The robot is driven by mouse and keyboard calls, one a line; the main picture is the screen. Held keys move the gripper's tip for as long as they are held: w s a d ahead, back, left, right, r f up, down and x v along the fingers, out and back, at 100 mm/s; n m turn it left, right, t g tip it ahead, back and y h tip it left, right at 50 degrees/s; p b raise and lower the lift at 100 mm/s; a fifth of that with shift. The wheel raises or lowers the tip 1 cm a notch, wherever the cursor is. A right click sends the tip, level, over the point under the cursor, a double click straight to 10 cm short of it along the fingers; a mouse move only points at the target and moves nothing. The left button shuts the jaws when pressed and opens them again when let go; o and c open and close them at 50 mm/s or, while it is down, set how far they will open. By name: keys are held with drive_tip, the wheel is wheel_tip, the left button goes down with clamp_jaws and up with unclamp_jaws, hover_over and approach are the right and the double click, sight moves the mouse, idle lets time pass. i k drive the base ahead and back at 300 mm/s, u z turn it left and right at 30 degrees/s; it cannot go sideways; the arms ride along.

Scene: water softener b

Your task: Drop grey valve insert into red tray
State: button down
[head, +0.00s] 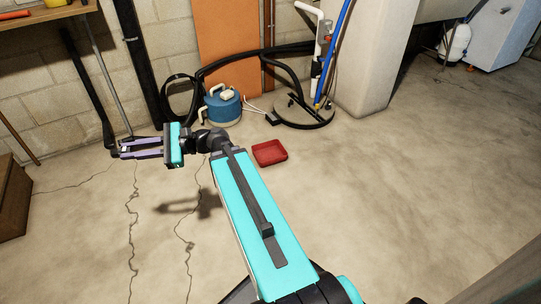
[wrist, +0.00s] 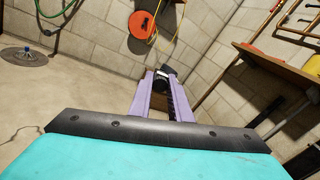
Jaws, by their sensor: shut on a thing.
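My gripper (head: 122,149) reaches out to the left in the head view, above the concrete floor, with its lavender fingers pointing left. In the wrist view my gripper (wrist: 163,85) is shut on the grey valve insert (wrist: 163,81), a small dark grey piece at the fingertips. The insert is too small to make out clearly in the head view. The red tray (head: 269,153) lies on the floor near the middle of the head view, to the right of my gripper and just past my arm. It looks empty. It is not seen in the wrist view.
A blue canister (head: 223,108) and a round black base (head: 303,112) with hoses stand behind the tray. A wooden box (head: 13,198) is at the left edge, below a wooden bench (head: 45,14). The floor right of the tray is clear.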

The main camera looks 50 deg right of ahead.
sight(273, 154)
drive_tip(key=i, duration=0.9)
